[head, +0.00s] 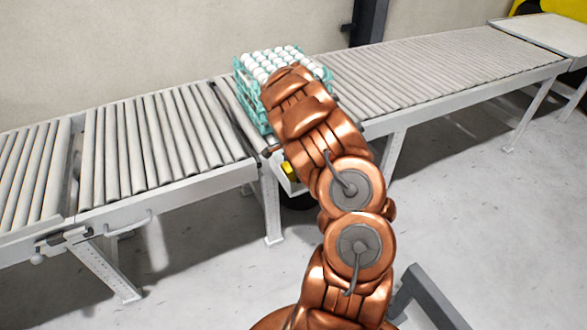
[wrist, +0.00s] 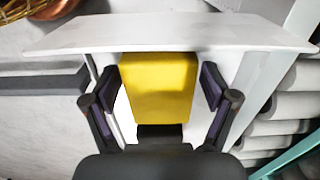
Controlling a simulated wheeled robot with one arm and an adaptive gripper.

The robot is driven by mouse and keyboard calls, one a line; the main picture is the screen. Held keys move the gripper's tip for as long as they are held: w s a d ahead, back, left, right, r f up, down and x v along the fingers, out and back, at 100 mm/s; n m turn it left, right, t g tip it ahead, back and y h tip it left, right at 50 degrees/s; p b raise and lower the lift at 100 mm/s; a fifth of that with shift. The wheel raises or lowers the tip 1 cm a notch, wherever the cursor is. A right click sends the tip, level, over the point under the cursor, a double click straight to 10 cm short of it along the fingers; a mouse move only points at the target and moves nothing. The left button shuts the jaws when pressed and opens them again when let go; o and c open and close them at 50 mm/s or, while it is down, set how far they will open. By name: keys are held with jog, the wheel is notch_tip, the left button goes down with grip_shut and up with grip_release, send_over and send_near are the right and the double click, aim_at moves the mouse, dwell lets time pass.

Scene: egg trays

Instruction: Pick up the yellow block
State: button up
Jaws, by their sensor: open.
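The yellow block (wrist: 160,88) fills the middle of the wrist view, against a pale box-like part of the conveyor. My gripper (wrist: 162,90) is open, with one dark finger on each side of the block. Gaps show between the fingers and the block's sides, and I cannot tell whether anything touches. In the head view a small part of the yellow block (head: 290,171) shows at the conveyor's front side, below the egg trays. My copper-coloured arm hides the gripper and most of the block there.
A roller conveyor (head: 160,140) runs across the scene. Stacked teal trays (head: 250,95) of white eggs stand on it behind my arm. Conveyor legs (head: 270,205) stand close to the arm on the left. The grey floor (head: 480,230) at right is clear.

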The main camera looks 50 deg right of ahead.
jog(key=shift+c, duration=0.3)
jog(key=c, duration=1.6)
jog(key=shift+o, duration=0.2)
jog(key=shift+r+b, duration=1.4)
jog(key=shift+r, duration=3.65)
